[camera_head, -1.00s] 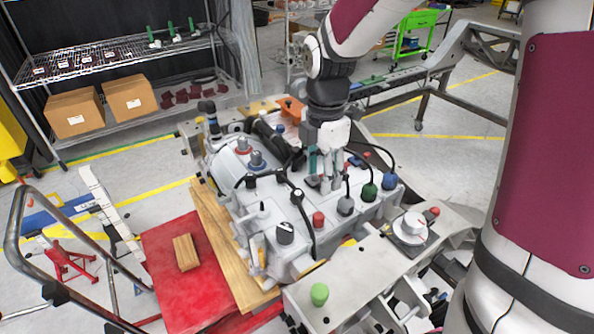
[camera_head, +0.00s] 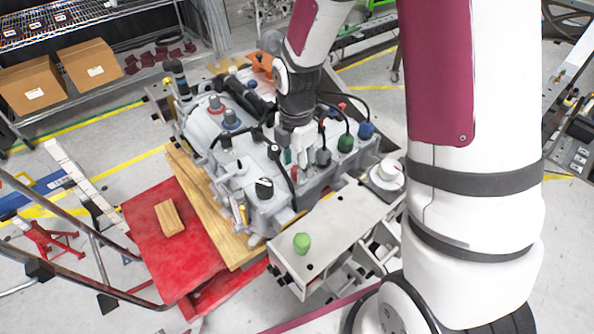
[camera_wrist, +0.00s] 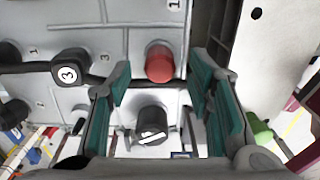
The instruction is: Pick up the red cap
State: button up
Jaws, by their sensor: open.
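The red cap (camera_wrist: 159,62) stands on the light grey housing in the wrist view, seen from above. It lies between the tips of my gripper (camera_wrist: 160,78), slightly beyond them in the picture. The two teal-padded fingers are spread apart, one on each side, with nothing held between them. I cannot tell whether the tips are at the cap's height. In the head view my gripper (camera_head: 297,158) points down over the front part of the housing (camera_head: 245,178), and the fingers mostly hide the cap there.
A black knob (camera_wrist: 152,125) stands close to the cap, between the fingers; another knob marked 3 (camera_wrist: 69,66) is on a black bar to the left. A green cap (camera_head: 301,243) stands on the front plate. Grey, green (camera_head: 346,143) and blue (camera_head: 366,130) plugs with cables stand right of my gripper.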

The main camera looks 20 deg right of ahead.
notch_tip(320, 180, down, 2)
jog(key=c, duration=0.8)
jog(key=shift+r, duration=0.2)
